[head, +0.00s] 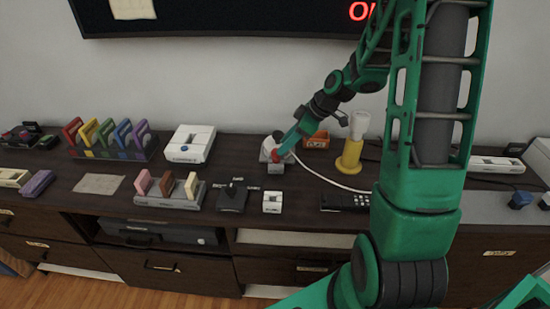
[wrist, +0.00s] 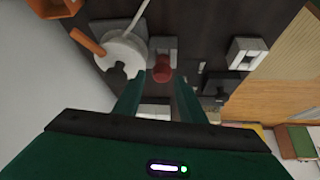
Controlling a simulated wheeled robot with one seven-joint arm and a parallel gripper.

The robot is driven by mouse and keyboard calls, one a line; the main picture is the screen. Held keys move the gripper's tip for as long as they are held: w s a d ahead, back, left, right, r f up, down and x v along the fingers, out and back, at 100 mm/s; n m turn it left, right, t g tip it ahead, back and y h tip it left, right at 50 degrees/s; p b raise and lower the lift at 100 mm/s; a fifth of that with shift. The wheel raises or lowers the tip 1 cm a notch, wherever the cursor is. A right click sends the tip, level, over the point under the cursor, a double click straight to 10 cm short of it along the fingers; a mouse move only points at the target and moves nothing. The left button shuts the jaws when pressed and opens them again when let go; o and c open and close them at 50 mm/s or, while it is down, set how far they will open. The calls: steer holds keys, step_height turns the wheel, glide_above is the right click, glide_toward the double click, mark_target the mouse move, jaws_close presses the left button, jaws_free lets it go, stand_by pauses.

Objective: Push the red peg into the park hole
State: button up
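The red peg (wrist: 162,72) shows in the wrist view beside a small light grey block (wrist: 163,48), just beyond my fingertips. In the head view a red spot of the peg (head: 275,157) shows at the end of my arm, above the grey block (head: 276,169). My gripper (wrist: 159,90) has its two green fingers spread with a gap between them, and the peg lies beyond that gap. I cannot tell whether the fingers touch it. In the head view my gripper (head: 283,149) is small and partly merges with the things around it. No park hole can be made out clearly.
A black lever box (head: 233,197), white switch (head: 272,201), remote (head: 345,202) and yellow cylinder (head: 350,155) surround the spot. A white cable (head: 325,179) crosses the cabinet top.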

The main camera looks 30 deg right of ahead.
mark_target(276, 159)
steer(key=x, duration=0.4)
steer(key=shift+s+a+f, duration=0.1)
steer(key=shift+s+f, duration=0.05)
steer(key=shift+f, duration=0.15)
steer(key=c, duration=0.8)
steer(key=shift+r, duration=0.1)
